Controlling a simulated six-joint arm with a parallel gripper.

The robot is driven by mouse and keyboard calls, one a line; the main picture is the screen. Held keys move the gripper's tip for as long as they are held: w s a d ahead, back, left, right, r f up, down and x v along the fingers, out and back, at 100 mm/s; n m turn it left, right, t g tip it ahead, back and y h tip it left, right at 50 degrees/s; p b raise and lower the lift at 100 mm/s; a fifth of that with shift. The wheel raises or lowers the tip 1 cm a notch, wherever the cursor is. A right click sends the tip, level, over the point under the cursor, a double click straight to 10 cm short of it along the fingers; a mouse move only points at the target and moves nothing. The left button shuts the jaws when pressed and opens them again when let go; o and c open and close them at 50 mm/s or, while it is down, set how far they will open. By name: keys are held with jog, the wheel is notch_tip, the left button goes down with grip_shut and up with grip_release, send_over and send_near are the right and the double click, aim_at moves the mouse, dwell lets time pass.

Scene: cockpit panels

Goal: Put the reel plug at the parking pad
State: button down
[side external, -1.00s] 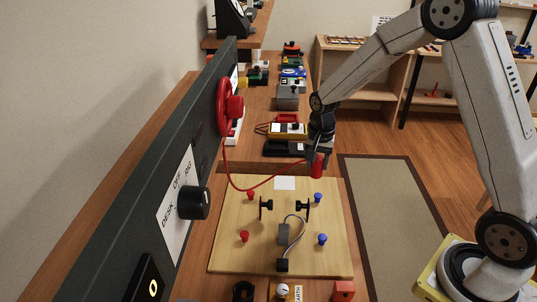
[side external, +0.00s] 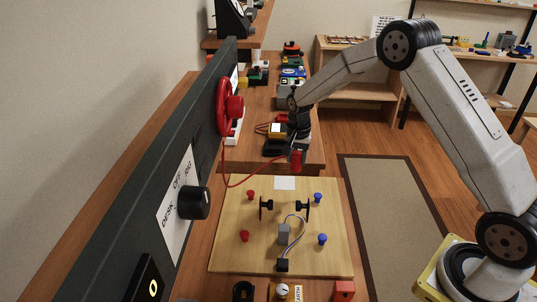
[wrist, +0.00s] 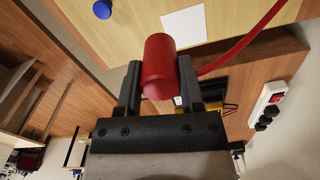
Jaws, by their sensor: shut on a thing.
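The red reel plug (side external: 296,160) is a short red cylinder on a red cable (side external: 250,183) that runs to the red reel (side external: 231,105) on the dark upright panel. My gripper (side external: 297,150) is shut on the plug and holds it in the air near the board's far edge. In the wrist view the plug (wrist: 160,68) sits between both fingers of my gripper (wrist: 158,85). A white square (side external: 285,183), which looks like the parking pad, lies bare on the wooden board. It also shows in the wrist view (wrist: 184,27), beyond the plug.
The wooden board (side external: 225,255) carries red and blue knobs, two black stands and a grey block (side external: 284,234) with a cable. The dark panel (side external: 165,140) rises along the left. Several boxes stand on the bench behind.

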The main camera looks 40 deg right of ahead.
jog(key=shift+w+d+f, duration=0.2)
jog(key=shift+w+f, duration=1)
jog(key=shift+f, duration=0.2)
jog(key=shift+w+d+f, duration=0.15)
jog(key=shift+w+f, duration=1)
jog(key=shift+f, duration=0.2)
jog(key=shift+w+f, duration=0.25)
jog(key=shift+f, duration=1.6)
jog(key=shift+f, duration=0.1)
jog(key=shift+c, duration=1.2)
grip_release()
notch_tip(320, 180, up, 12)
